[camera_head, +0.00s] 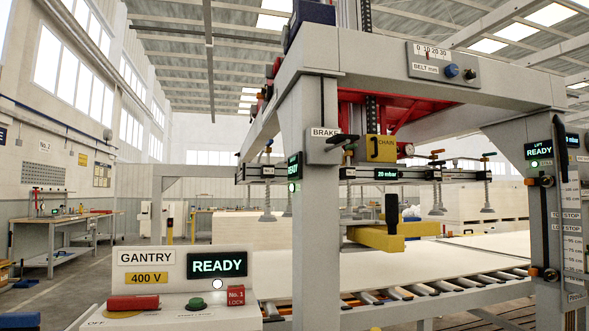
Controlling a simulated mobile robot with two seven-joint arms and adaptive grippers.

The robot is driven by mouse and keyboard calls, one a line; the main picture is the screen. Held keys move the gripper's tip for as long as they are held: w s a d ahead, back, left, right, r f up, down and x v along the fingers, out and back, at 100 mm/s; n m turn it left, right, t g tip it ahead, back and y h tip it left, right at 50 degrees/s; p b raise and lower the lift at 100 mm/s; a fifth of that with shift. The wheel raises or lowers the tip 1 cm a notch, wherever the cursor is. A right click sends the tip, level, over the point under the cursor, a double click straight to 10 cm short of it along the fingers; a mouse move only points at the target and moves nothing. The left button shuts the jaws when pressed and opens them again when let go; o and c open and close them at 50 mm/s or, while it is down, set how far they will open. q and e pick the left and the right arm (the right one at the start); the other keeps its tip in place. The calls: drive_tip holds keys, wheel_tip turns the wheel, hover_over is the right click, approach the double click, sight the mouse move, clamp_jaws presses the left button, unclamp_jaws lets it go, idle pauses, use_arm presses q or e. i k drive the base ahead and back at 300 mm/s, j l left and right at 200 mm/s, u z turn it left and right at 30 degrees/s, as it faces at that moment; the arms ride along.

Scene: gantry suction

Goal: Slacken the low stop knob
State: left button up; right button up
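The right post (518,150) of the gantry carries a vertical rod with two dark round stops on it. The upper stop (547,181) has a small orange-brown knob (530,182) on its left side. The lower stop (550,275), which looks like the low stop, has a similar orange knob (533,271) on its left. A scale plate (572,250) beside the rod bears a LOW STOP label and height marks. Whether the knobs are tight cannot be told. Neither of my grippers can be made out in this view.
A control desk (180,262) with READY display, red handle and green button stands at front left. The near post (316,200) rises mid-view. Suction cups and a yellow handle unit (390,237) hang over pale board on a roller conveyor (440,292).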

sight(549, 275)
drive_tip(key=z, duration=1.35)
